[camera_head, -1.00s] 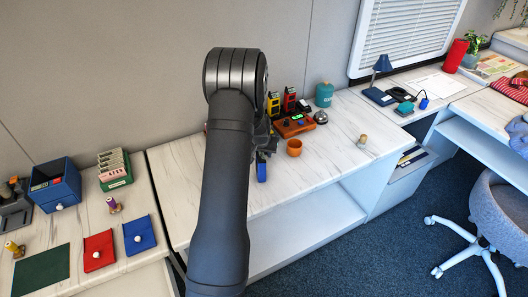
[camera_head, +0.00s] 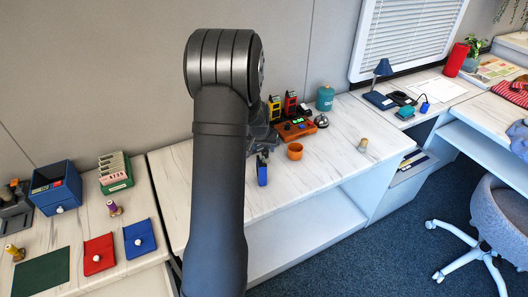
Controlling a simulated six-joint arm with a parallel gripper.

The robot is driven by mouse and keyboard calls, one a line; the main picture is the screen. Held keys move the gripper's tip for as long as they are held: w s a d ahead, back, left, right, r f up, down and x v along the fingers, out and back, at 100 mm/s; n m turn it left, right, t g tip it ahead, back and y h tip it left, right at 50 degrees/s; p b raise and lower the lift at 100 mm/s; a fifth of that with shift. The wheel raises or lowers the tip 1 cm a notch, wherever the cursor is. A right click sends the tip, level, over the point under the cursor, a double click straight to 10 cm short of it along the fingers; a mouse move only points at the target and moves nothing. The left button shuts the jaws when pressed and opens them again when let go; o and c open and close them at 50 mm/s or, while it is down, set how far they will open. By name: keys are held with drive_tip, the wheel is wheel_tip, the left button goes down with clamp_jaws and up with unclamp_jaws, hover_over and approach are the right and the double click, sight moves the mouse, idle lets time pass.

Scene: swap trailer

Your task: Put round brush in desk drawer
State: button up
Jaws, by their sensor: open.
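I cannot clearly tell which thing is the round brush. A small tan upright piece (camera_head: 363,145) stands on the right part of the long worktop. A blue holder (camera_head: 262,175) with dark tips at its top stands near the worktop's front edge. The desk drawer (camera_head: 413,166) is below the worktop at right; it looks pulled out, with flat items inside. My gripper (camera_head: 263,139) is open over the worktop behind the blue holder, largely hidden by my arm. Nothing shows between its fingers.
An orange cup (camera_head: 295,151), an orange box with buttons (camera_head: 297,129), a bell (camera_head: 321,121) and a teal canister (camera_head: 325,98) stand near my gripper. Red (camera_head: 99,254) and blue (camera_head: 139,238) pouches lie at left. A chair (camera_head: 492,215) stands at right.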

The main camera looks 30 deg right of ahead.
drive_tip(key=v, duration=0.3)
drive_tip(key=shift+r, duration=0.1)
drive_tip(key=shift+o, duration=0.6)
drive_tip(key=shift+s+a+r, duration=0.1)
drive_tip(key=shift+s+r, duration=0.05)
drive_tip(key=shift+r, duration=0.1)
wheel_tip(320, 180, up, 5)
drive_tip(key=m+g+y, duration=0.3)
drive_tip(key=m+g, duration=0.1)
drive_tip(key=m, duration=1)
hover_over(265, 150)
wheel_tip(265, 150, down, 11)
drive_tip(key=shift+a+f, duration=0.1)
drive_tip(key=shift+s+f, duration=0.15)
drive_tip(key=shift+f, duration=2.6)
drive_tip(key=c, duration=1.1)
drive_tip(key=shift+c, duration=0.2)
